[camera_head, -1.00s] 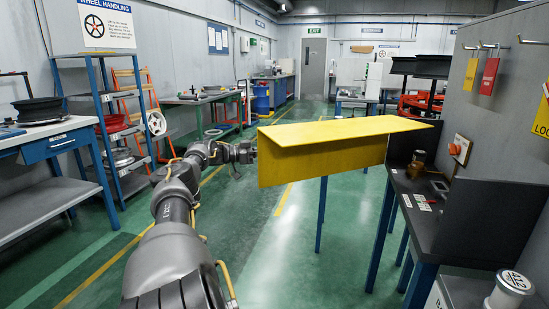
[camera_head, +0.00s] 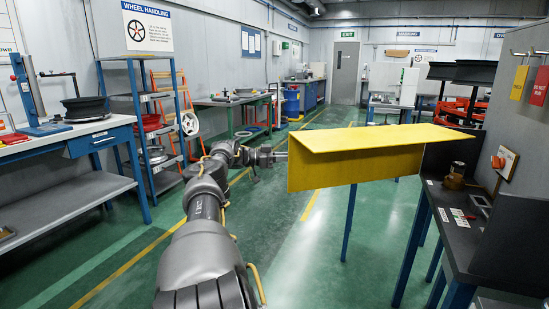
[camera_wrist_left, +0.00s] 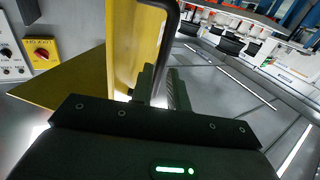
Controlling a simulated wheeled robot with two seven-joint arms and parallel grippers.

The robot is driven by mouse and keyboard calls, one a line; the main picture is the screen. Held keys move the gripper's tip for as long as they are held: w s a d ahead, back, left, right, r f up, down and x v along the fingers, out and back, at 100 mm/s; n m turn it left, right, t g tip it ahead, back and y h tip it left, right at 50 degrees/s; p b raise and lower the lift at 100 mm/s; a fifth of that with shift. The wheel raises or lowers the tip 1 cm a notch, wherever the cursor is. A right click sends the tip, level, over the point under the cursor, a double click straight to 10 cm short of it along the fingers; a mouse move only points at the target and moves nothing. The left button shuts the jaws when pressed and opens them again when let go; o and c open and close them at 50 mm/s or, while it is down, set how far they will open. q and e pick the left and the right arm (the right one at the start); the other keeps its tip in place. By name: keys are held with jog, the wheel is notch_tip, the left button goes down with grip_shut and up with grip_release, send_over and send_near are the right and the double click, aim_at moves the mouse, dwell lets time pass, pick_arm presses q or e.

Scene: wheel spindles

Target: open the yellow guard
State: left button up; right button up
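The yellow guard (camera_head: 360,165) is a bent sheet with a flat top and a hanging front face, at the right of the head view beside the dark bench. Its yellow panel (camera_wrist_left: 140,45) stands upright left of the fingers in the left wrist view. A dark bent bar handle (camera_wrist_left: 171,30) runs along this panel. My left gripper (camera_head: 282,156) is at the guard's left end. In the wrist view its fingers (camera_wrist_left: 162,88) are close together on either side of the handle, seemingly shut on it. Contact at the fingertips is partly hidden. My right gripper is in neither view.
The dark bench (camera_head: 455,210) with small parts stands at the right. A red switch (camera_head: 498,162) is on the grey panel. A blue shelf rack (camera_head: 140,110) and a workbench (camera_head: 70,140) stand at the left. The green floor (camera_head: 300,260) between is clear.

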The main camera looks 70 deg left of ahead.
pick_arm(q)
jog(key=v, duration=0.7)
jog(key=shift+s, duration=0.15)
